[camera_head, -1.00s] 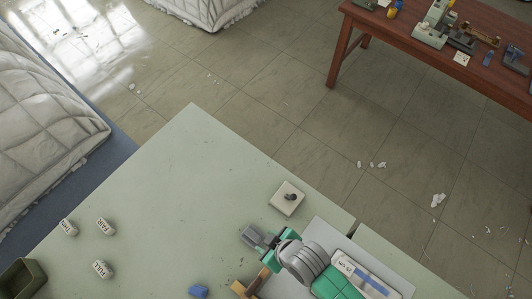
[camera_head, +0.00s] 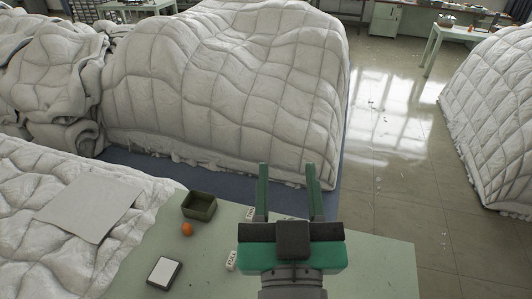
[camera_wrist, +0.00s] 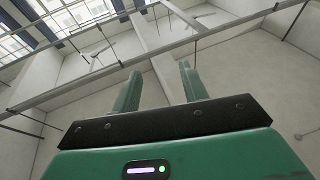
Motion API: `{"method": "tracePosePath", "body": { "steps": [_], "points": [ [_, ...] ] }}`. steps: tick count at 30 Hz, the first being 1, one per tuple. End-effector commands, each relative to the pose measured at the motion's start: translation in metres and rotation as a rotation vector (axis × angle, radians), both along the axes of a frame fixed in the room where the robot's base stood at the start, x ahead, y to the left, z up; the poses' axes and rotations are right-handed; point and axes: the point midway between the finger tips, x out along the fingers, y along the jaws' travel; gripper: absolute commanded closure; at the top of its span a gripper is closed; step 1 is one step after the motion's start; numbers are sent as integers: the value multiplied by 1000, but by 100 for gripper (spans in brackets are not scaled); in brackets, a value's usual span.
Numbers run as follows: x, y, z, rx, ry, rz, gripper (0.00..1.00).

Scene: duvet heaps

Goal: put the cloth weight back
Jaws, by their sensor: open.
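My gripper (camera_head: 287,180) is raised in front of the head camera, over the green table (camera_head: 375,262). Its two green fingers are apart with nothing between them. The wrist view shows the open fingers (camera_wrist: 160,85) against the ceiling and walls. I cannot tell for sure which thing is the cloth weight; no block with a knob shows now. A grey square cloth (camera_head: 88,207) lies flat on the white duvet (camera_head: 35,265) at the left. Part of the table is hidden behind my gripper and arm.
An olive open box (camera_head: 199,208), an orange ball (camera_head: 187,230) and a white-topped dark-edged block (camera_head: 163,271) sit on the table's left part. A FULL tag (camera_head: 231,260) lies near my gripper. Large duvet heaps (camera_head: 225,90) stand beyond. The table's right part looks clear.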

Motion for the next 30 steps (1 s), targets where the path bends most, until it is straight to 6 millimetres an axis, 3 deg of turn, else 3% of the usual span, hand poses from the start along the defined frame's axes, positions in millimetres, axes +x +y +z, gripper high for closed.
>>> {"method": "tracePosePath", "body": {
  "steps": [1,3,6,9,16,19,23,27,30],
  "points": [
    [-12,16,43,-5,-99,26,57],
    [-30,33,87,-4,-207,56,57],
    [-50,47,125,-2,-305,82,57],
    [-59,52,139,0,-344,92,57],
    [-59,52,140,0,-344,92,57],
    [-59,52,149,1,-343,93,57],
    [-59,53,188,7,-343,97,57],
    [-59,54,245,17,-343,104,57],
    [-59,54,266,22,-342,109,57]
  ]
}}
